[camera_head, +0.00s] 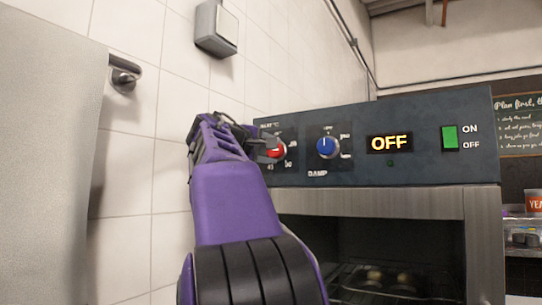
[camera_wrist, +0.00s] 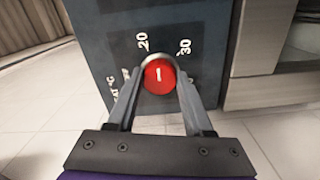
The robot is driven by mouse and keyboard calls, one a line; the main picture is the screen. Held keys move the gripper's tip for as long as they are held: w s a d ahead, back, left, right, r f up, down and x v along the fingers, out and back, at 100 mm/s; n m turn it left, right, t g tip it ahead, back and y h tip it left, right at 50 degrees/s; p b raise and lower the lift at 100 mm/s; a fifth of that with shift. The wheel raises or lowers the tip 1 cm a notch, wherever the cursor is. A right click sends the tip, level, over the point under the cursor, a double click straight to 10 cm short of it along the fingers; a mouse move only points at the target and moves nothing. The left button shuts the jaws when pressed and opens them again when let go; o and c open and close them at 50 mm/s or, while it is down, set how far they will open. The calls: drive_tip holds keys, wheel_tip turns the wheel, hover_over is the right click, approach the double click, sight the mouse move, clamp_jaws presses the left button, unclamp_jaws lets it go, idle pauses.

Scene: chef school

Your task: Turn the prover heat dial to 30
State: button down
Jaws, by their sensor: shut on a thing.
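The red heat dial (camera_wrist: 158,78) is on the dark control panel, with a white pointer line on its face. In the wrist view the line points up, between the 20 and 30 marks. My gripper (camera_wrist: 160,68) is shut on the dial, with one finger on each side. In the head view my purple gripper (camera_head: 262,145) reaches the panel's left end and hides part of the red dial (camera_head: 278,150). The 40 and 50 marks show below it there.
A blue damp dial (camera_head: 326,146) sits just right of the red dial. Further right are a display (camera_head: 389,143) reading OFF and a green switch (camera_head: 450,137) marked ON and OFF. The prover cabinet (camera_head: 410,203) with trays is below. A tiled wall is left.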

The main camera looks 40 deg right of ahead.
drive_tip(key=m+b, duration=0.1)
drive_tip(key=m, duration=0.3)
drive_tip(key=shift+f+m, duration=0.1)
drive_tip(key=shift+m, duration=2.8)
drive_tip(key=shift+c, duration=1.5)
unclamp_jaws()
drive_tip(key=v, duration=1.2)
drive_tip(key=shift+f, duration=0.1)
